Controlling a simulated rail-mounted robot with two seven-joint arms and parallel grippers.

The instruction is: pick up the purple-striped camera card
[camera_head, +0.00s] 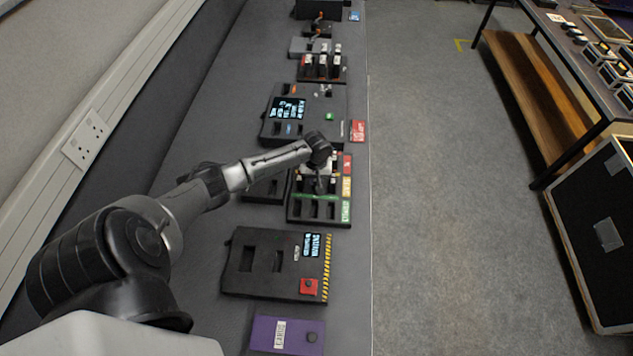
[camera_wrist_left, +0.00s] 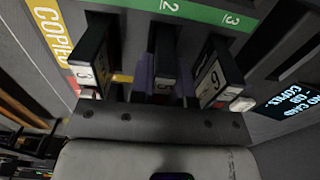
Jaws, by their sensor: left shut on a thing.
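My left gripper (camera_head: 319,186) is low over the dark card rack (camera_head: 318,222). The rack has a green strip and red, yellow and green labels. In the left wrist view, the gripper is shut on the middle upright camera card (camera_wrist_left: 164,68), which has a small white numbered label at its end. Purple shows along the sides of this card, though the gripper hides part of it. One dark card (camera_wrist_left: 92,55) stands to its left and another (camera_wrist_left: 216,70) to its right. I cannot tell if the held card is clear of its slot. My right gripper is not in view.
A black box (camera_head: 260,262) with a screen and red button lies nearer, then a purple pad (camera_head: 270,333). A grey box with a screen (camera_head: 330,100) and a second card rack (camera_head: 335,75) lie beyond. The bench edge is on the right, with open floor past it.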

